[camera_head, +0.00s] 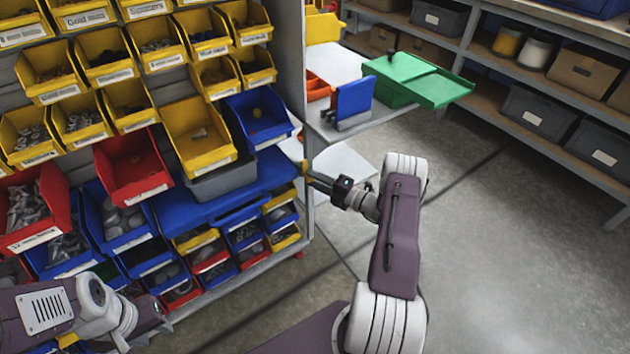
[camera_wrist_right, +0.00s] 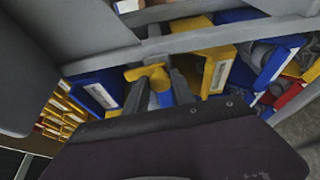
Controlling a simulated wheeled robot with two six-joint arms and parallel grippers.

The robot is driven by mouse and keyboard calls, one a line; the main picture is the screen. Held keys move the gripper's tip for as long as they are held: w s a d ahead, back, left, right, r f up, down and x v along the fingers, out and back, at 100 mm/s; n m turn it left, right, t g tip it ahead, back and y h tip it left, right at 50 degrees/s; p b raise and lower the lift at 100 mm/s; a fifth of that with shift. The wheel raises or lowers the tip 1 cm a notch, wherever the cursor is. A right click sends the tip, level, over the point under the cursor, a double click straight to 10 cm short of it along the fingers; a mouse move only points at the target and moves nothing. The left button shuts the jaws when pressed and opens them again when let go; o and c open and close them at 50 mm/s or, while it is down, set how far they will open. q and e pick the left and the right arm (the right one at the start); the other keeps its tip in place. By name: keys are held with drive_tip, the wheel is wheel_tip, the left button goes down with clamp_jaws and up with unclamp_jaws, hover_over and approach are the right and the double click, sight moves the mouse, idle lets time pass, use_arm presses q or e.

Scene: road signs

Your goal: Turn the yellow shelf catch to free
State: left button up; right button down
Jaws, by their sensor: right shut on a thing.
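The yellow catch (camera_wrist_right: 152,74) is a small knob with a crosswise bar, on the shelf's grey side post. It also shows as a small yellow spot in the head view (camera_head: 305,167). My right gripper (camera_head: 311,181) reaches to it from the right. In the right wrist view, the dark fingers of this gripper (camera_wrist_right: 159,88) stand either side of the catch and are shut on it. The exact finger contact is partly hidden.
Tilted yellow, red and blue bins (camera_head: 197,133) fill the rack to the left. A blue sign-like block (camera_head: 354,98) and a green box (camera_head: 405,78) stand on the side shelf above the catch. Grey shelving (camera_head: 540,135) is at the far right. Open floor lies between.

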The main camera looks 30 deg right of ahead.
drive_tip(key=shift+m, duration=0.3)
idle(0.4)
drive_tip(key=c, duration=1.1)
unclamp_jaws()
drive_tip(key=shift+d, duration=0.1)
drive_tip(key=p+v, duration=0.1)
drive_tip(key=v, duration=0.8)
drive_tip(key=shift+f+p, duration=0.15)
drive_tip(key=shift+p, duration=0.25)
